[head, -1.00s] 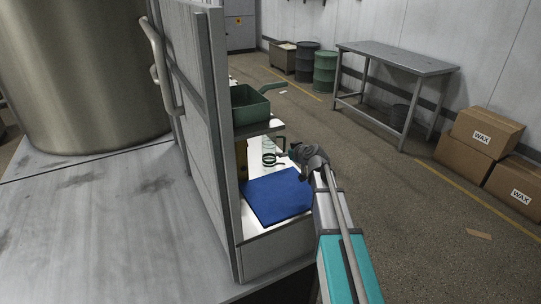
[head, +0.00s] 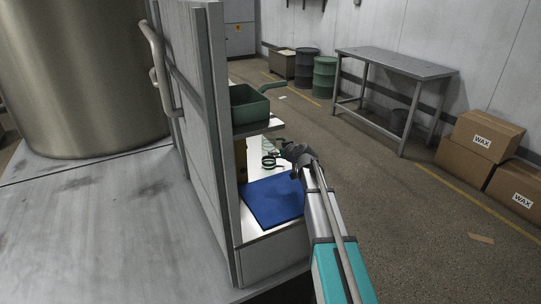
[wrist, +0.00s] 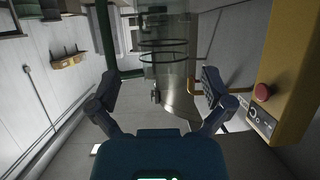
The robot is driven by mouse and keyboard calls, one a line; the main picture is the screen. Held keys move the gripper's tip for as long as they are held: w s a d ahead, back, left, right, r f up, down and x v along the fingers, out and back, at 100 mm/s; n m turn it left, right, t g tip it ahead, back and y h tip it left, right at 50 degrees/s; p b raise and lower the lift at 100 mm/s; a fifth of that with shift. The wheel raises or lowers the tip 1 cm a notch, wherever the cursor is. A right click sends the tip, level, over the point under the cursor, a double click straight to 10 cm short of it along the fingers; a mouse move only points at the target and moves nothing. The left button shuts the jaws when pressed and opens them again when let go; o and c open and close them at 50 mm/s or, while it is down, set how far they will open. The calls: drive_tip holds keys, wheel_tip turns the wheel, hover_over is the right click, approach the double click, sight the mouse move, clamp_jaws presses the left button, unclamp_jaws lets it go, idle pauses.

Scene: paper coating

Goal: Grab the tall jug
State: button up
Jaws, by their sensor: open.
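The tall jug is a clear vessel with dark bands (head: 268,160), standing inside the open cabinet behind the blue mat. My gripper (head: 286,150) is beside it, on its right in the head view. In the wrist view the jug's clear, banded wall (wrist: 165,35) is straight ahead, between the lines of the two fingers. My gripper (wrist: 160,82) is open with its fingers spread wide and nothing clamped. Whether the fingertips reach past the jug's near wall cannot be told. The jug's top is partly hidden by the shelf in the head view.
A blue mat (head: 272,202) lies on the cabinet floor. A green tray (head: 249,106) sits on the shelf (head: 262,127) above. The cabinet door (head: 196,120) stands open at left. A yellow box with a red button (wrist: 285,70) is close on the right in the wrist view.

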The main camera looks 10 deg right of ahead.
sight(272, 148)
drive_tip(key=shift+x, duration=1.15)
drive_tip(key=shift+a, duration=0.1)
drive_tip(key=shift+b+x, duration=1.1)
drive_tip(key=shift+x, duration=1.5)
drive_tip(key=shift+a, duration=0.1)
drive_tip(key=shift+c, duration=0.3)
drive_tip(key=shift+r, duration=0.1)
drive_tip(key=c, duration=1)
drive_tip(key=shift+r, duration=0.15)
